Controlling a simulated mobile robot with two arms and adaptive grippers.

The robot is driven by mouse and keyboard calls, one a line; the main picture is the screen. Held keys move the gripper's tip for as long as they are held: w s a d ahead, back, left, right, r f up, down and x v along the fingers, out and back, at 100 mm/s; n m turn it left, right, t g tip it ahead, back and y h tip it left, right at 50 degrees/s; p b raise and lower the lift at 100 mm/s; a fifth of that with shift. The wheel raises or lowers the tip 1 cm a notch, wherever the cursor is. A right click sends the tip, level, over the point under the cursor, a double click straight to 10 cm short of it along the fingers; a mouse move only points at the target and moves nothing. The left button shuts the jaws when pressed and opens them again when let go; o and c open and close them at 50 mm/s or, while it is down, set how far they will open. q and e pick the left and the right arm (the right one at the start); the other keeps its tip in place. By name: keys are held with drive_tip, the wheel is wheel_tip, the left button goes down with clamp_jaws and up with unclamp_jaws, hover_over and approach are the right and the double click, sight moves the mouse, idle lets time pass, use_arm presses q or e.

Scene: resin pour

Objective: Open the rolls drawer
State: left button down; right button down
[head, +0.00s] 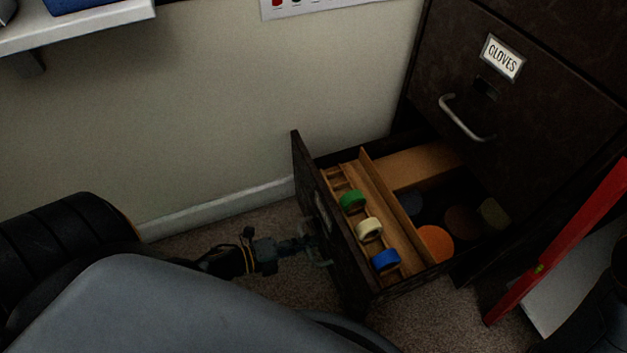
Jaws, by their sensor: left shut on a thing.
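The rolls drawer (332,215) is the bottom drawer of a dark cabinet and stands pulled out. Inside it, a green roll (352,200), a cream roll (369,229) and a blue roll (386,260) sit in a row in a wooden rack near the front. Behind a wooden divider lie an orange disc (435,242) and several darker round things. My left gripper (318,248) is at the outer face of the drawer front, shut at its handle; the handle itself is mostly hidden. My right gripper is not in view.
Above is a shut drawer labelled GLOVES (503,58) with a metal handle (464,120). A red bar (560,245) leans at the right beside a pale panel (580,285). A shelf (75,28) juts from the wall at upper left. Carpet (215,222) lies clear left of the drawer.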

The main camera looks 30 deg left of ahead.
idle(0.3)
use_arm(q)
drive_tip(key=c, duration=1.4)
unclamp_jaws()
drive_tip(key=v, duration=1.2)
